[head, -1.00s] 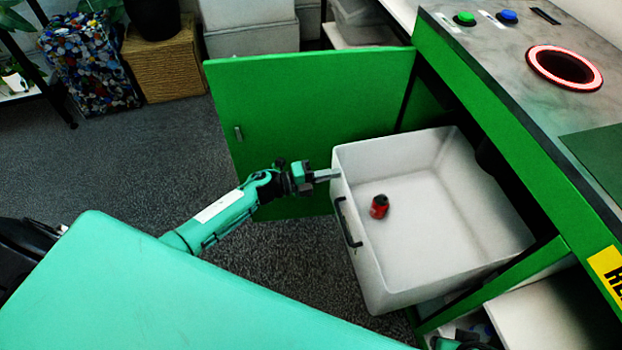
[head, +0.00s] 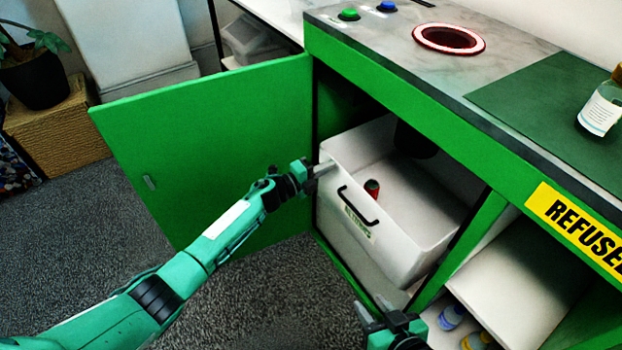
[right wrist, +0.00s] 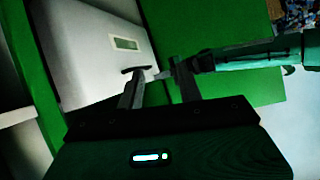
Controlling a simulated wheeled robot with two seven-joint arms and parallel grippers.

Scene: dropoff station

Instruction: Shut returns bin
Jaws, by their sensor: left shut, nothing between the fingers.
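The returns bin (head: 385,245) is a white open-topped box with a black handle on its front. It sits partly inside the green cabinet, its front part sticking out of the opening. A red can (head: 372,187) lies inside it. My left gripper (head: 318,170) is shut and empty, its fingertips at the bin's upper left front corner; I cannot tell if they touch. My right gripper (head: 378,312) is low in front of the bin, apart from it. In the right wrist view its fingers (right wrist: 160,92) are spread with nothing between them, and the bin front (right wrist: 95,50) shows beyond.
The green cabinet door (head: 210,150) stands wide open on the left. The counter carries a red-ringed hole (head: 449,39), green and blue buttons, and a bottle (head: 602,105). Carpet in front is clear.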

